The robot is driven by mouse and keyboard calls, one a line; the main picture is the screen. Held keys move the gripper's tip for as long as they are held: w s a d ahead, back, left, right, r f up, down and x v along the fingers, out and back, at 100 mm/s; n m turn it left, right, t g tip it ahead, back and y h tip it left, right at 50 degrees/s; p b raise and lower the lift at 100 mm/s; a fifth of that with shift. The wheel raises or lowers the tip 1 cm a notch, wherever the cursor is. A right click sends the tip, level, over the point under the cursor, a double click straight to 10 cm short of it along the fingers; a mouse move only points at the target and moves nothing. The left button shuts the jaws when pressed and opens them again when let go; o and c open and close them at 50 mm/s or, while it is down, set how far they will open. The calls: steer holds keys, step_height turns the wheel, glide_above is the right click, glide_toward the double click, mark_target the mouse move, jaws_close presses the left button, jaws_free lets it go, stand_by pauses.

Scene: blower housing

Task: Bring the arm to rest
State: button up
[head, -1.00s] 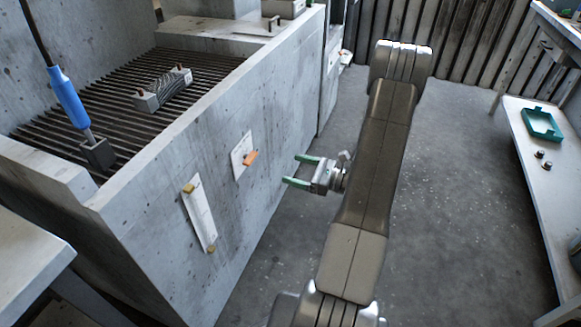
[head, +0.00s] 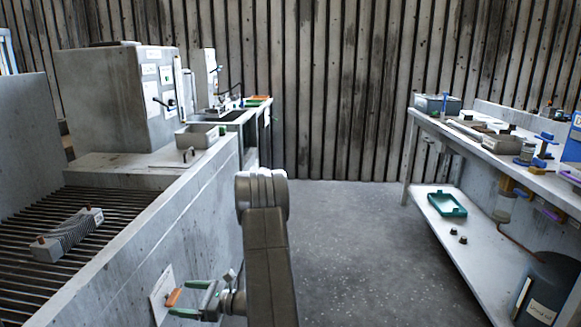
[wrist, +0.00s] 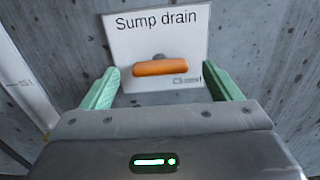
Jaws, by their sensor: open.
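My gripper (head: 192,299) is open and empty, with green fingers, low in the head view beside the concrete trough wall. In the wrist view my gripper (wrist: 168,92) has its fingers spread on either side of an orange handle (wrist: 160,67) on a white "Sump drain" plate (wrist: 122,45). The handle lies level and sits ahead of the fingers; I see no contact. The orange handle also shows in the head view (head: 173,297). My arm is folded, with its elbow raised, at the lower middle of the head view.
The concrete trough (head: 150,262) with its slatted grate (head: 100,205) stands close on the left, holding a grey finned block (head: 70,235). A cluttered workbench (head: 470,140) with a lower shelf (head: 440,228) stands right. A green tray (head: 447,204) lies on that shelf. Grey floor (head: 345,240) between is clear.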

steer(key=a, duration=0.2)
steer(key=shift+a, duration=0.3)
steer(key=shift+w+d+n+b, duration=0.1)
steer(key=shift+n+b, duration=0.3)
